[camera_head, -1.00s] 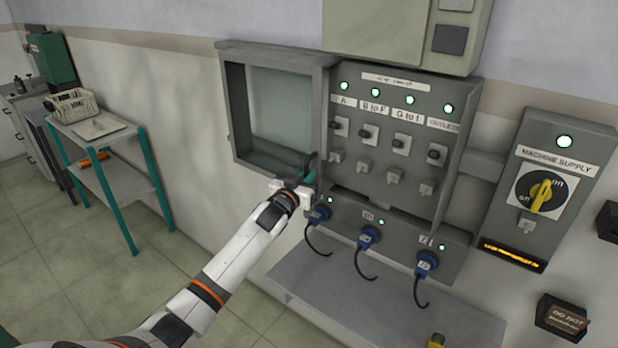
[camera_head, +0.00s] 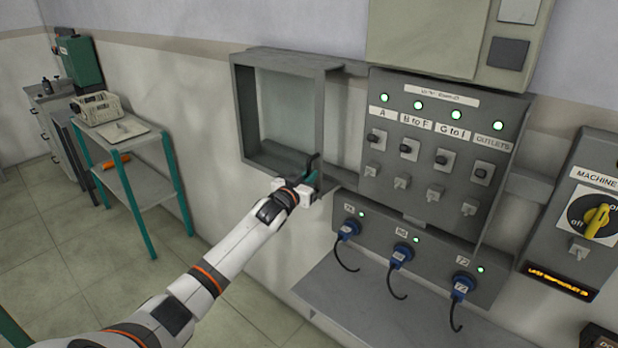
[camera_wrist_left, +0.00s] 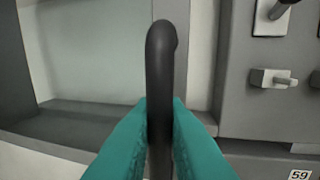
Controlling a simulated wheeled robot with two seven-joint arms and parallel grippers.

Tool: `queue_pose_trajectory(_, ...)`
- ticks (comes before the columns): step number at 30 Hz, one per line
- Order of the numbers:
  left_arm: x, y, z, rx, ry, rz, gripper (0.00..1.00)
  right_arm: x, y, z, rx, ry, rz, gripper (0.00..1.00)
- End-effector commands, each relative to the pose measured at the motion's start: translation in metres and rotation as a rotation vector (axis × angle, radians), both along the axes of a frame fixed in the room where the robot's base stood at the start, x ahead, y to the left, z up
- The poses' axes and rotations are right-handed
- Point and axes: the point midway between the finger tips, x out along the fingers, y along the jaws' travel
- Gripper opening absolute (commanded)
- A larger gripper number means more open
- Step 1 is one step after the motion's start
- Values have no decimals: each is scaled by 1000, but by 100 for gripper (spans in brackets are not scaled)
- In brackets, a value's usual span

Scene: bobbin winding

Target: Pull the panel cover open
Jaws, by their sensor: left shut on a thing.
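The panel cover (camera_head: 327,112) is a grey box-like frame with a pale window, standing swung out to the left of the switch panel (camera_head: 437,150). Its dark handle (camera_head: 315,164) is at the lower right corner of the cover. My left gripper (camera_head: 312,180) is shut on this handle. In the left wrist view the black handle (camera_wrist_left: 161,70) stands upright between the teal fingertips (camera_wrist_left: 160,125), with the cover's window behind it. My right gripper is not in view.
The panel carries switches and green lights. Below it, blue plugs (camera_head: 401,254) with hanging cords sit above a grey shelf (camera_head: 370,300). A machine supply box (camera_head: 585,215) is at the right. A teal-legged rack (camera_head: 130,165) stands at the left, with open floor in front.

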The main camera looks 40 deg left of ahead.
Motion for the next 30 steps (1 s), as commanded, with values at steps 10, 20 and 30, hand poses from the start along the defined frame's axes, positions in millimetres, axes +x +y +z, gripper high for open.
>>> queue_pose_trajectory(10,0,-1,0,0,0,0,30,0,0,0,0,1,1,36)
queue_pose_trajectory(20,-23,-3,-3,0,2,-1,30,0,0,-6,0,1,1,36)
queue_pose_trajectory(30,-85,-11,-4,1,2,-2,30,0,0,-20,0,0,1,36)
